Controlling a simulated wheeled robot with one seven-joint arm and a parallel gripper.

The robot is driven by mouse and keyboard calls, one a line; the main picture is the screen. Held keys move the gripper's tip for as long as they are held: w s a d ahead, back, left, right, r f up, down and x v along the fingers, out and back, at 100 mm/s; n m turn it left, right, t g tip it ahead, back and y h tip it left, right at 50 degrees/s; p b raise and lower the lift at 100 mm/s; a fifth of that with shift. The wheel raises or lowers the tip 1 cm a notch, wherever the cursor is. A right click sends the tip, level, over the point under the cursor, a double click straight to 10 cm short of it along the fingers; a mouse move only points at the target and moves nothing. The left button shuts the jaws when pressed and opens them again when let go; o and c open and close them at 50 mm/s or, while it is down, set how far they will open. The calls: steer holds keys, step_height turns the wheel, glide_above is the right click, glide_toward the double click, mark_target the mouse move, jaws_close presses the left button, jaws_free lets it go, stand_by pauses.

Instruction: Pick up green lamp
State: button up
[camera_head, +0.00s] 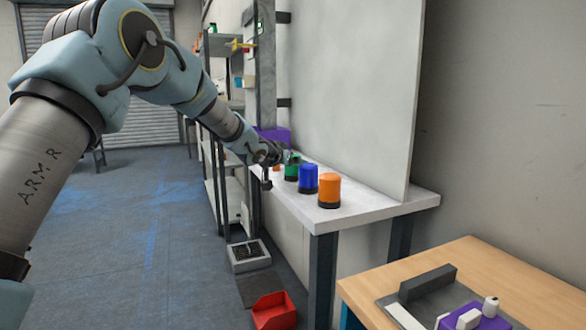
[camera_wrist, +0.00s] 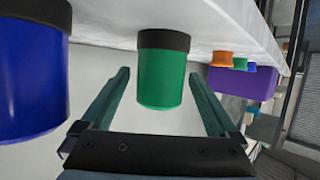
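The green lamp (camera_head: 291,169) stands upright on a black base on the white table (camera_head: 385,204). In the wrist view, which is upside down, the green lamp (camera_wrist: 162,75) appears between the two fingers. My gripper (camera_wrist: 158,74) is open, with one finger to each side of it and a gap on both sides. Nothing is held. In the head view, my gripper (camera_head: 275,164) is at the table's left edge, beside the lamp. I cannot tell exactly how deep the lamp sits between the fingers.
A blue lamp (camera_head: 308,179) and an orange lamp (camera_head: 329,191) stand nearer along the white table. The blue lamp (camera_wrist: 32,70) is left of the fingers in the wrist view. A purple box (camera_wrist: 241,83) and small lamps lie beyond. A white panel (camera_head: 350,90) rises behind the lamps.

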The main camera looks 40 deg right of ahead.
steer(key=c, duration=1.3)
steer(key=shift+r, duration=0.1)
steer(key=shift+c, duration=0.2)
